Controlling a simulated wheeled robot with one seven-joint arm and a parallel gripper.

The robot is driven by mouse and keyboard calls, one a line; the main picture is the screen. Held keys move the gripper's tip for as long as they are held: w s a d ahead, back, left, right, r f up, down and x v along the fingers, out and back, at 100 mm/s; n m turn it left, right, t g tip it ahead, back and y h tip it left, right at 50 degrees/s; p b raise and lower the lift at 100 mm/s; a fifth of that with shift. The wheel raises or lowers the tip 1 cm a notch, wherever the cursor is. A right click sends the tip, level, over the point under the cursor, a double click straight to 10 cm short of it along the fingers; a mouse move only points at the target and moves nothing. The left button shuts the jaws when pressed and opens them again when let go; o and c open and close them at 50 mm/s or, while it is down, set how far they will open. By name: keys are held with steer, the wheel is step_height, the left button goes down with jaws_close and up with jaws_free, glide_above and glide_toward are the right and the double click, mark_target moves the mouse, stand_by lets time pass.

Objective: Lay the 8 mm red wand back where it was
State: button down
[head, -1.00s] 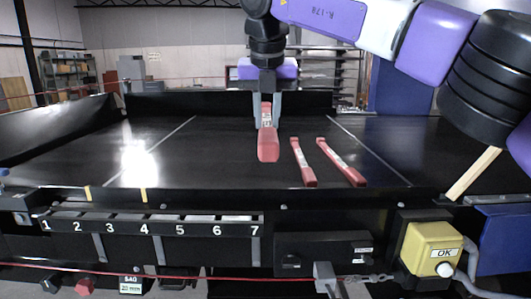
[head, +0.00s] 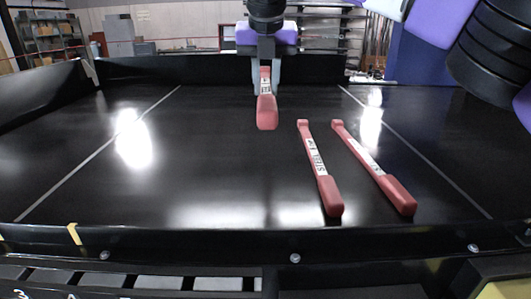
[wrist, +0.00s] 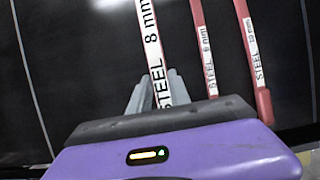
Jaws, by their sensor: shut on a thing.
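My gripper (head: 266,88) is shut on the 8 mm red wand (head: 267,112). The wand points towards the head camera, with its thick red end nearest. The wrist view shows the same wand (wrist: 151,42) between the fingers (wrist: 160,90), its white label reading "STEEL 8 mm". To its right, two other red wands lie on the black belt (head: 200,190): a middle one (head: 321,172) and a right one (head: 374,168). The wrist view also shows the middle wand (wrist: 203,50) and the right wand (wrist: 253,55). Whether the held wand touches the belt is unclear.
Pale lines cross the belt on the left (head: 100,150) and right (head: 430,165). The belt left of the held wand is clear. Raised black walls stand at the back (head: 160,70) and left (head: 45,95). A front rail (head: 200,240) edges the belt.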

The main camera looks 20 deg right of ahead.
mark_target(265, 164)
step_height(265, 164, down, 18)
steer(key=p, duration=0.3)
steer(key=shift+r, duration=0.15)
steer(key=c, duration=1.2)
jaws_free()
steer(key=shift+s, duration=0.1)
steer(key=b+v, duration=0.2)
steer(key=v, duration=1)
steer(key=shift+b, duration=0.4)
